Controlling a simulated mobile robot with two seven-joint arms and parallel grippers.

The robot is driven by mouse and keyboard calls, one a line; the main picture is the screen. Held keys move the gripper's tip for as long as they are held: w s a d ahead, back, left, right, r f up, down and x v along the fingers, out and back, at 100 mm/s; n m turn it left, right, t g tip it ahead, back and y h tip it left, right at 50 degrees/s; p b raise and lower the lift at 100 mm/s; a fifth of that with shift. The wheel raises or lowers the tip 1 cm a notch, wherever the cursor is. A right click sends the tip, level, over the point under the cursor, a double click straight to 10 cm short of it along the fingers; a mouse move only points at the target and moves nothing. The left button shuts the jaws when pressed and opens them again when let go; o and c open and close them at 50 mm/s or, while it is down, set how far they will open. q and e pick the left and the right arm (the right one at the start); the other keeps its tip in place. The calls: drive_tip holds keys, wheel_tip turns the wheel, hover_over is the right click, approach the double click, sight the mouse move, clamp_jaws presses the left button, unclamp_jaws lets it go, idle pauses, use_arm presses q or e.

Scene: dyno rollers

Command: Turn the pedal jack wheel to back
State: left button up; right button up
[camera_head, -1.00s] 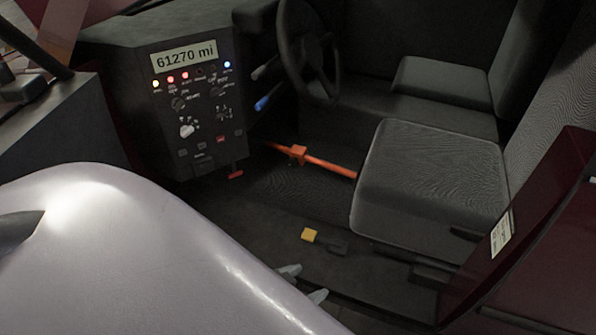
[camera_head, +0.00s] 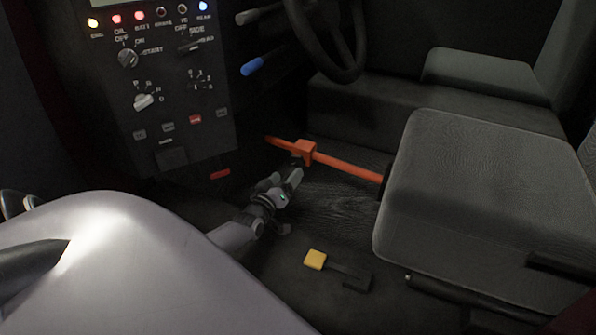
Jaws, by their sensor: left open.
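The pedal jack (camera_head: 345,168) is an orange rod low in the footwell, running from under the dashboard to the front of the seat. An orange block-like part, which seems to be its wheel (camera_head: 304,149), sits on the rod near its left end. My left gripper (camera_head: 295,172) is just below and in front of this part, with its fingers pointing up toward it. The gripper is open; whether its fingers touch the orange part I cannot tell. The pedal end of the jack is hidden under the dashboard. My right gripper is not in view.
The dashboard panel (camera_head: 185,110) with knobs and lights stands at the left. The seat (camera_head: 480,180) is to the right, and the steering wheel (camera_head: 335,45) is above. A red handle (camera_head: 220,174) is under the panel.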

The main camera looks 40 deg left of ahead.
sight(296, 162)
use_arm(q)
drive_tip(key=b+x, duration=0.3)
drive_tip(key=x, duration=0.2)
drive_tip(key=shift+w+a+f+b, duration=0.1)
drive_tip(key=shift+w+a+b, duration=0.1)
drive_tip(key=shift+a+b, duration=0.1)
drive_tip(key=shift+b+x, duration=0.55)
drive_tip(key=shift+x, duration=0.4)
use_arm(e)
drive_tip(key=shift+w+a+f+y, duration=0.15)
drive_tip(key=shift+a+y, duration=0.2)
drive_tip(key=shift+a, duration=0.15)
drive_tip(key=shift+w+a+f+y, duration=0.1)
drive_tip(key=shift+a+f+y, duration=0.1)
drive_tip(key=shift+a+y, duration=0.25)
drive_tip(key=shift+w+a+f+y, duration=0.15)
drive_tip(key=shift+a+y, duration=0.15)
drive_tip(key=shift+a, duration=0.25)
use_arm(q)
drive_tip(key=c, duration=1)
drive_tip(key=shift+m, duration=0.3)
